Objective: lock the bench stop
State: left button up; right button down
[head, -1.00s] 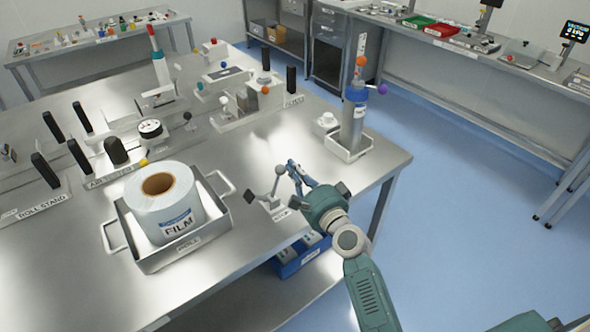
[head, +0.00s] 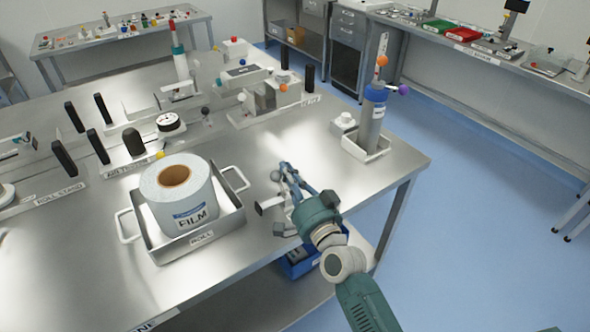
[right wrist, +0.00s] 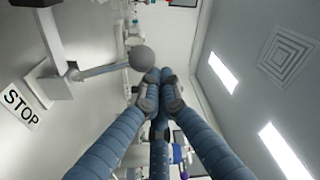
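The bench stop (head: 262,207) sits near the front edge of the steel bench, right of the film tray. Its grey lever ends in a ball knob (head: 276,176). In the right wrist view, the lever (right wrist: 103,70) runs from its block to the knob (right wrist: 142,57), beside a "STOP" label (right wrist: 18,106). My right gripper (head: 286,169) is just right of the knob. In the right wrist view, its blue fingertips (right wrist: 160,76) are together with nothing between them. They appear very near the knob; I cannot tell whether they touch. My left gripper is out of view.
A film roll (head: 180,200) stands in a handled tray (head: 202,246) at left. A blue-capped cylinder (head: 372,115) stands in a small tray (head: 366,153) at right. A blue bin (head: 300,263) is below the bench edge. Bare bench lies behind the stop.

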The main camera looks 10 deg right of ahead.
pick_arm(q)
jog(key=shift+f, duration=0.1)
pick_arm(e)
jog(key=shift+s+a+f+n, duration=0.15)
jog(key=shift+s+a+n, duration=0.05)
jog(key=shift+a+n, duration=0.35)
